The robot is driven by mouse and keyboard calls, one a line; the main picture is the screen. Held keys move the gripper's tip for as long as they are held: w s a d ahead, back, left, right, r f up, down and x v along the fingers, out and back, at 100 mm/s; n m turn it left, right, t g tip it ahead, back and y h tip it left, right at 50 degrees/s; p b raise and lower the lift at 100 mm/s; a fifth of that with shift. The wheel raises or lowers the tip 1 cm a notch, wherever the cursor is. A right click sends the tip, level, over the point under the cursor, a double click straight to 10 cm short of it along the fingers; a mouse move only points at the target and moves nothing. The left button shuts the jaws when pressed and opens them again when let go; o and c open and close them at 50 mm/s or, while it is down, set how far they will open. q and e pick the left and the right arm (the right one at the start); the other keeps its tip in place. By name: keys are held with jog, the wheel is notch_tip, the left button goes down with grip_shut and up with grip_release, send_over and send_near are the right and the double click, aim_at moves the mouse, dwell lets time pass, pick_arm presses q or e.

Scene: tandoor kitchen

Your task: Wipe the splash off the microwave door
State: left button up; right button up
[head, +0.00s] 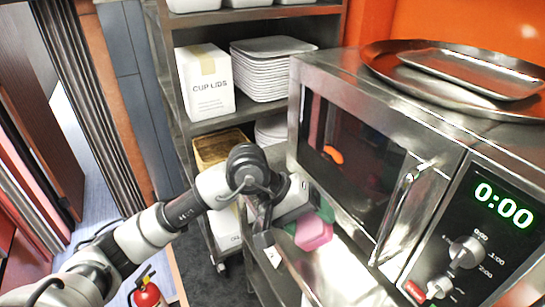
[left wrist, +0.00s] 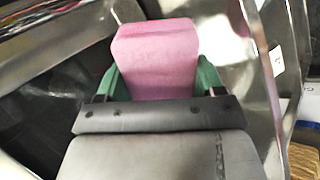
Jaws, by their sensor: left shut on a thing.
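The steel microwave (head: 400,150) stands at the right with its door (head: 365,165) shut. An orange patch (head: 333,154), which looks like the splash, shows on the dark window's upper left part. My left gripper (head: 308,219) is shut on a pink sponge (head: 313,234), below and in front of the door's lower left edge. The sponge also shows in the left wrist view (left wrist: 155,55), held between green fingers. It appears apart from the patch; I cannot tell whether it touches the microwave. My right gripper is out of view.
Steel trays (head: 470,75) lie on the microwave. The upright door handle (head: 400,215) sticks out beside the control panel (head: 480,235). A shelf rack behind holds a cup lids box (head: 207,85) and stacked white trays (head: 268,70). A fire extinguisher (head: 147,294) stands on the floor.

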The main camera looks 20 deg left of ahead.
pick_arm(q)
jog(key=w+a+r+n+t+h, duration=0.3)
jog(key=w+t, duration=0.1)
jog(key=t, duration=0.1)
jog(key=n+t+b, duration=0.1)
jog(key=n+t, duration=0.2)
jog(key=t, duration=0.3)
send_near(319, 143)
jog(key=shift+n, duration=0.3)
jog(key=shift+p+x, duration=0.65)
jog(key=shift+x, duration=2)
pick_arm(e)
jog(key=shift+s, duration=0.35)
pick_arm(q)
jog(key=shift+x, duration=0.95)
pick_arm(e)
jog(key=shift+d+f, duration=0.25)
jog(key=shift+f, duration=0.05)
